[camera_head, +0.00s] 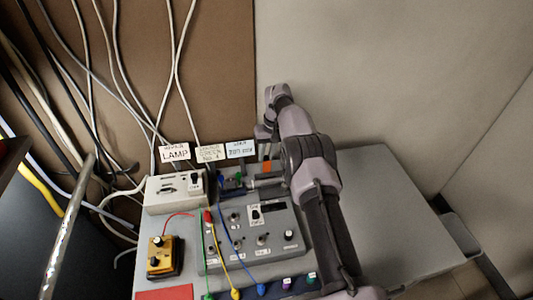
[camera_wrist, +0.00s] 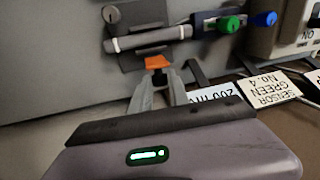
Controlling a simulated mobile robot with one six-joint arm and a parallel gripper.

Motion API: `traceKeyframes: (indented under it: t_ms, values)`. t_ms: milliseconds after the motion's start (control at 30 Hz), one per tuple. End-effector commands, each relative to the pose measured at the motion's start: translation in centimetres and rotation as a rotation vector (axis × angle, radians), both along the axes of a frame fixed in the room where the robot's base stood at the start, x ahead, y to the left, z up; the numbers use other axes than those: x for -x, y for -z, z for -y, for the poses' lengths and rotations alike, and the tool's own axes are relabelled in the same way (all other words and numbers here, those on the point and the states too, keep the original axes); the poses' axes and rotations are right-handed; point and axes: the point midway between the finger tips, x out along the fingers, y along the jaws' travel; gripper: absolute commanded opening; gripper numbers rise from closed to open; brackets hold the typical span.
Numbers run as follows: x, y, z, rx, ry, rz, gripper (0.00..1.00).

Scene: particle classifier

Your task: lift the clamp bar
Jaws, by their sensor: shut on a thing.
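The clamp bar (camera_wrist: 150,40) is a grey bar with pale ends on the dark mount of a grey unit, in the wrist view. An orange tab (camera_wrist: 157,62) sits at its middle edge. My gripper (camera_wrist: 160,78) is shut on this tab, its fingertips hiding part of it. In the head view the orange tab (camera_head: 266,167) shows behind the control box, and my gripper (camera_head: 264,150) reaches down beside it, partly hidden by my arm. I cannot tell whether the bar is raised from its mount.
Green (camera_wrist: 230,23) and blue (camera_wrist: 264,19) plugs stand beside the bar. A card reading "SENSOR GREEN NO.4" (camera_wrist: 270,88) is close by. The control box (camera_head: 258,235) with cables, a lamp unit (camera_head: 172,193) and a yellow box (camera_head: 163,255) crowd the left. The table's right side (camera_head: 395,200) is clear.

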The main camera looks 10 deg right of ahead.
Motion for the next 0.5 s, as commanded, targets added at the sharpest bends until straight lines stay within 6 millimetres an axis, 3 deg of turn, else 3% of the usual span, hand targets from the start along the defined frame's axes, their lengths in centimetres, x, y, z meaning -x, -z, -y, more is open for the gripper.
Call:
traceKeyframes:
  t_ms: [33,467,500]
  values:
    - [0.03,0.67,0.09,0.003,0.001,-0.011,0.0]
    - [0.51,0.17,0.04,0.001,0.009,-0.046,0.0]
    - [0.52,0.17,0.04,0.001,0.009,-0.046,0.23]
